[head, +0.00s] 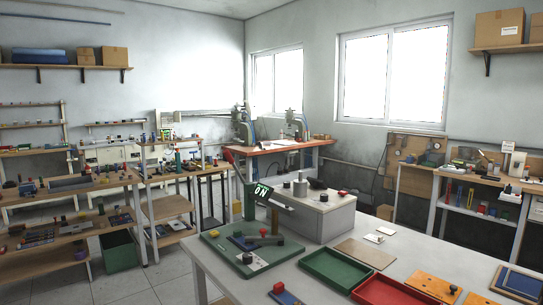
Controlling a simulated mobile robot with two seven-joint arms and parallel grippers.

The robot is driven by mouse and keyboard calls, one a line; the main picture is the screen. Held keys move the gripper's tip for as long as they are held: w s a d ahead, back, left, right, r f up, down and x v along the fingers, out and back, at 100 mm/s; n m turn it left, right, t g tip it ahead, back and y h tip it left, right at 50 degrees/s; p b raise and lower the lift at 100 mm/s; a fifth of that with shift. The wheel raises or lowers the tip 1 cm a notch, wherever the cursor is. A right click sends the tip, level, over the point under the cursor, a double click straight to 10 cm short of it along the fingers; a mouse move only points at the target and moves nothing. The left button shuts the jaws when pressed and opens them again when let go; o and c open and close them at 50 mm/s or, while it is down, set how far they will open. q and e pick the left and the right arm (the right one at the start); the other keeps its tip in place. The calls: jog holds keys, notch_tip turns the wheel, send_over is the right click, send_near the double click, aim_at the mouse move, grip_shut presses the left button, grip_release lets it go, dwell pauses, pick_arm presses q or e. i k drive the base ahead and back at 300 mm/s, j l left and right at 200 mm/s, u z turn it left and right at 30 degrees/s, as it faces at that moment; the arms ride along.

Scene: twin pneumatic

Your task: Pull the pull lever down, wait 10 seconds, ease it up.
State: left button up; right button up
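Neither of my grippers shows in the head view. On the near table stands a green fixture with a flat green base plate (222,246) and an upright green post (250,203). A small dark display with bright characters, seemingly "ON" (262,191), sits at the post's top. A short light bar (280,205) slants down to the right from beside the display. A dark arm with a knob (265,240) lies low over the base plate. I cannot tell for certain which of these parts is the pull lever, and nothing is seen touching them.
A grey box (320,222) with knobs on top stands right behind the fixture. A green tray (335,267), a red tray (385,291) and orange boards (432,286) lie to the right. The table's left front edge is close to the base plate.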

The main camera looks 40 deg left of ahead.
aim_at(227, 155)
jog(key=j+z, duration=0.35)
jog(key=j, duration=0.15)
jog(key=j+z, duration=0.3)
jog(key=j, duration=0.25)
jog(key=k+j+z, duration=0.1)
jog(key=j, duration=0.25)
jog(key=k+j+z, duration=0.15)
jog(key=j, duration=0.2)
jog(key=j+z, duration=0.1)
jog(key=j, duration=0.25)
jog(key=k+j, duration=0.1)
jog(key=j, duration=0.25)
jog(key=k+j, duration=0.15)
jog(key=j, duration=0.2)
jog(key=k+j+z, duration=0.1)
jog(key=j, duration=0.3)
